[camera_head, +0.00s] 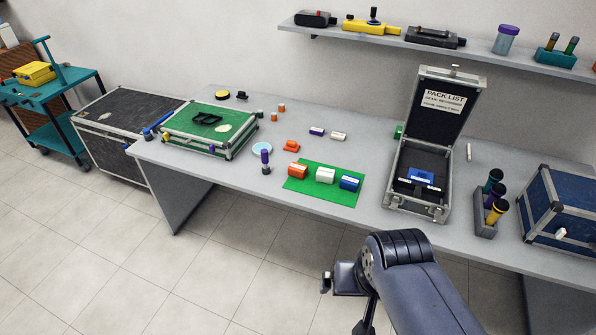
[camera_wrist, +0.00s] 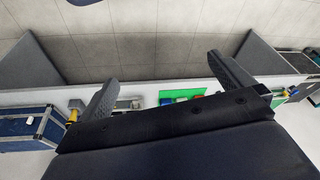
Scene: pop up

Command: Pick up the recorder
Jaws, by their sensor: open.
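No thing in view is plainly marked as the recorder, so I cannot tell which one it is. Handheld-looking devices lie on the wall shelf: a black one with a red part (camera_head: 315,18), a yellow one with a knob on top (camera_head: 372,26) and another black one (camera_head: 434,38). An open case (camera_head: 420,150) on the table has a "PACK LIST" label in its lid, its smaller lines unclear, and a blue item (camera_head: 421,176) inside. My gripper (camera_head: 343,290) is in front of the table, apart from everything. The wrist view shows its two fingers (camera_wrist: 167,86) spread and empty.
A green mat (camera_head: 318,192) on the table (camera_head: 230,178) holds orange, white and blue labelled blocks. A green case (camera_head: 208,128) lies at left, a tube rack (camera_head: 487,226) and blue case (camera_head: 566,212) at right. The floor before the table is clear.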

